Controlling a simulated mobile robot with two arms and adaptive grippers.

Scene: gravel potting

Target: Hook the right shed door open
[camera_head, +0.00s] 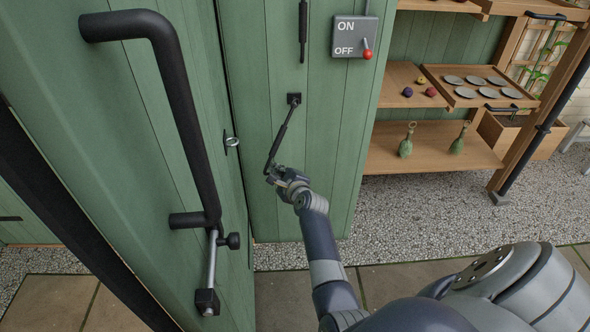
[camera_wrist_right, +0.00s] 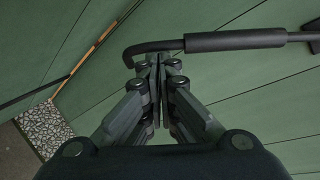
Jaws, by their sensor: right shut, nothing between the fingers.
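The green shed door (camera_head: 110,160) with a large black handle (camera_head: 180,100) fills the left of the head view. A small metal ring eye (camera_head: 231,141) sticks out near its right edge. A black hook (camera_head: 279,140) hangs from a bracket (camera_head: 294,99) on the green wall panel to the right, its lower end tilted left, apart from the eye. My right gripper (camera_head: 274,177) is shut and empty at the hook's lower end. In the wrist view the shut fingertips (camera_wrist_right: 158,62) are right by the hook's bent rod (camera_wrist_right: 155,46); contact is unclear. My left gripper is out of view.
A bolt (camera_head: 211,265) sits low on the door. An ON/OFF switch box (camera_head: 354,36) with a red-tipped lever is on the wall. Wooden shelves (camera_head: 430,150) with trays and small objects stand at right. Gravel (camera_head: 420,210) and paving slabs cover the ground.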

